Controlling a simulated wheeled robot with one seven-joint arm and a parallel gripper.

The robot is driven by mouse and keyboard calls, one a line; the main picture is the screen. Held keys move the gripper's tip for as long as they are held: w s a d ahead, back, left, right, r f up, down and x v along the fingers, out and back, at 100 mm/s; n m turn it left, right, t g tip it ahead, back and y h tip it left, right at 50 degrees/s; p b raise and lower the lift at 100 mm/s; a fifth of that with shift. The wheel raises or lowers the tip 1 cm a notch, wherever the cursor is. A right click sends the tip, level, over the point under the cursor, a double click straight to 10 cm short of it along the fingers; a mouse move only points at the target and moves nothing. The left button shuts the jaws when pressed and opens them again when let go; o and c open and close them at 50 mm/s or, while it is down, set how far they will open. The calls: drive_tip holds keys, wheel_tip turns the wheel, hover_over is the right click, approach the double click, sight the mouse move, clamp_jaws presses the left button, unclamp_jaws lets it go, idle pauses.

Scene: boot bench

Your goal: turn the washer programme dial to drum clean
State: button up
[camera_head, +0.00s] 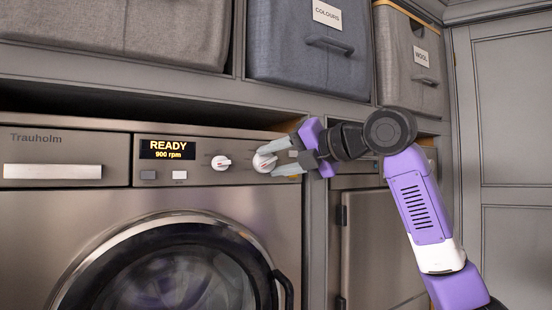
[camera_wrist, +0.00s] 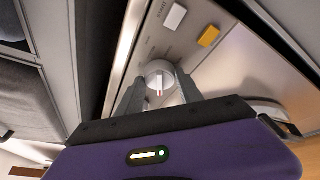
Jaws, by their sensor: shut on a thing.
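The washer (camera_head: 60,222) has a steel front with a control panel. Its display (camera_head: 167,149) reads "READY" and "900 rpm". A large white round dial (camera_head: 263,162) sits at the right of the panel, and it also shows in the wrist view (camera_wrist: 159,75) with a red mark on it. My gripper (camera_head: 277,161) comes from the right and is shut on this dial, one finger on each side. In the wrist view its fingers (camera_wrist: 160,92) flank the dial. The programme names around the dial are not readable.
A smaller white knob (camera_head: 221,163) and two small buttons (camera_head: 179,175) are left of the dial. The round washer door (camera_head: 170,225) is below. Fabric bins labelled "COLOURS" (camera_head: 290,65) and "WOOL" (camera_head: 405,90) stand on the shelf above.

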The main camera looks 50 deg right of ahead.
drive_tip(key=shift+a+n, duration=0.15)
drive_tip(key=shift+n, duration=0.25)
drive_tip(key=o, duration=1.3)
drive_tip(key=shift+o, duration=0.2)
drive_tip(key=s+r+b, duration=0.1)
drive_tip(key=s+b, duration=0.1)
drive_tip(key=s, duration=0.5)
drive_tip(key=shift+s+d+r, duration=0.25)
drive_tip(key=shift+s, duration=0.05)
